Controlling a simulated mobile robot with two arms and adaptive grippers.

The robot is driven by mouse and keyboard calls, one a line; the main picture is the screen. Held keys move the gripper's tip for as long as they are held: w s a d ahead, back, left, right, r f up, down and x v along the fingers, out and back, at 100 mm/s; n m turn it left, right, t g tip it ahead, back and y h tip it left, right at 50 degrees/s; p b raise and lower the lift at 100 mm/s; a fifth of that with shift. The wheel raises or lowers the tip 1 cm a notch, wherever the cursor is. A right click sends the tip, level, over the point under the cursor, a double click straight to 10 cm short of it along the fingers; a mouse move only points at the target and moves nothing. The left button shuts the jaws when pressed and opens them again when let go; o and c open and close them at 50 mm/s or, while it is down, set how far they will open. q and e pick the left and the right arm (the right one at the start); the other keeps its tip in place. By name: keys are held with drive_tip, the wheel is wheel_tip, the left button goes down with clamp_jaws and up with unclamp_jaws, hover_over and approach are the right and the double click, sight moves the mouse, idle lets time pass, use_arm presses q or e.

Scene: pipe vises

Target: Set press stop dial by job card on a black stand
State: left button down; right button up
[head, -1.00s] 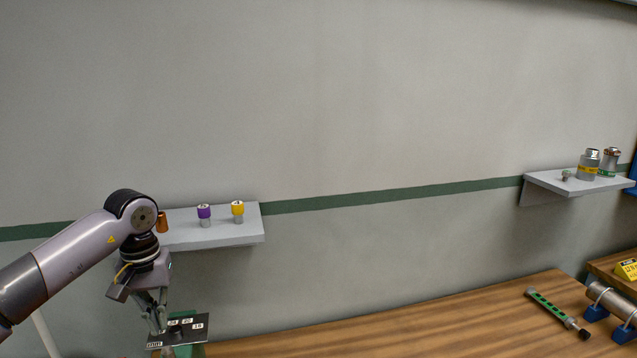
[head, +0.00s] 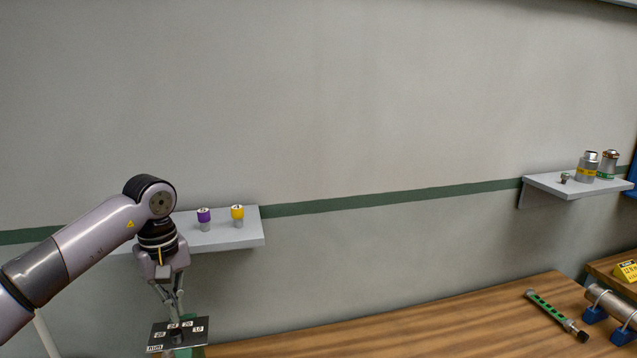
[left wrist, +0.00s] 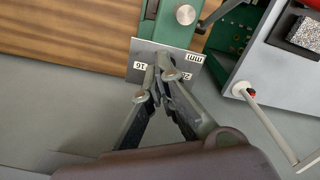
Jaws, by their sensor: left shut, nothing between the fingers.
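The press stop dial plate (head: 160,331) is a dark plate with white number labels, at the lower left of the head view. The plate also shows in the left wrist view (left wrist: 143,50), grey, with labels reading "16" and "mm" and one partly hidden. My left gripper (head: 176,318) points down at the plate, its fingers shut and empty. In the left wrist view the fingertips (left wrist: 163,74) overlap the plate's middle and hide the dial's centre; contact cannot be told. A yellow card (head: 627,270) stands at the right edge, its text too small to read. My right gripper is out of view.
A shelf (head: 240,236) behind my left arm holds a purple-topped (head: 204,217) and a yellow-topped piece (head: 237,215). A right shelf (head: 577,187) holds metal cylinders. A green-and-black tool (head: 556,313) lies on the wooden bench (head: 400,330); its middle is clear.

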sight(176, 334)
use_arm(q)
drive_tip(key=shift+n, duration=0.3)
wheel_tip(176, 334, down, 7)
drive_tip(key=b, duration=0.4)
drive_tip(key=shift+d+r+b, duration=0.1)
drive_tip(key=shift+r+b, duration=0.05)
drive_tip(key=shift+b, duration=0.15)
drive_tip(key=shift+s, duration=0.15)
